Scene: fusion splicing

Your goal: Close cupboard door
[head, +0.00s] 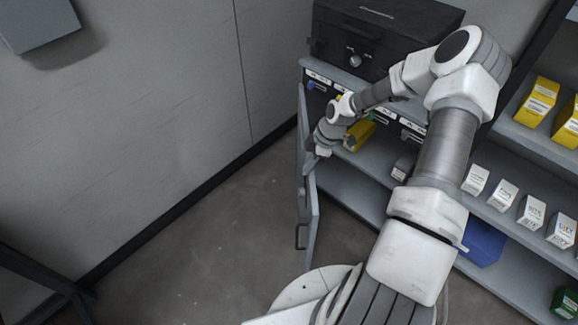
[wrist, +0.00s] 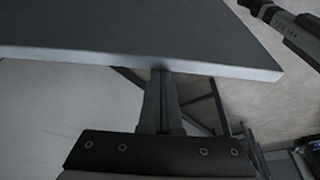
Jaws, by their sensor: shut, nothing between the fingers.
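The grey cupboard door (head: 311,205) stands open in the head view, swung out from the cupboard and seen nearly edge-on. Its dark handle (head: 301,236) is low on the door's left face. My gripper (head: 313,164) is at the door, on its cupboard side. In the wrist view the door (wrist: 130,35) is a grey panel across the top. My gripper's fingers (wrist: 160,78) are shut and empty, with their tips at the panel's edge; I cannot tell whether they touch it. The cupboard shelf (head: 350,185) behind is partly hidden by my arm.
A black case (head: 380,30) sits on the cupboard top. A yellow item (head: 359,133) and a small box (head: 403,167) are inside. Shelves with white boxes (head: 503,194) and yellow boxes (head: 538,100) stand at right. The floor (head: 225,225) left of the door is clear up to the wall.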

